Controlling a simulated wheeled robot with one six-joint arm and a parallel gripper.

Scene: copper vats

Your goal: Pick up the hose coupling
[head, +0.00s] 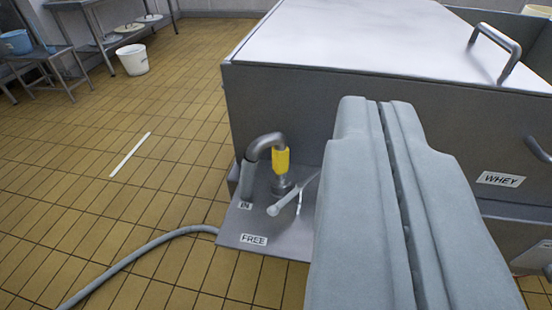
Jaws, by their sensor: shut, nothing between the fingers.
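A bent grey metal pipe (262,142) with a yellow sleeve (281,161) stands on a grey plate (228,232) at the side of the steel vat. I take this piece for the hose coupling, but I cannot be sure. Its left leg comes down near the "IN" label and its yellow-sleeved leg ends on a grey fitting. A pale rod-like lever (290,198) slants beside that fitting. My gripper (376,105) fills the right centre, its two grey fingers shut with a thin seam between them. It is empty, to the right of the pipe, and hides part of the vat and plate.
The steel vat (340,40) with a lid handle (498,50) and a "WHEY" label (500,179) blocks the back and right. A grey hose (130,255) runs across the tiles to the plate marked "FREE". A white stick (130,155) lies on open floor; a white bucket (132,60) stands behind.

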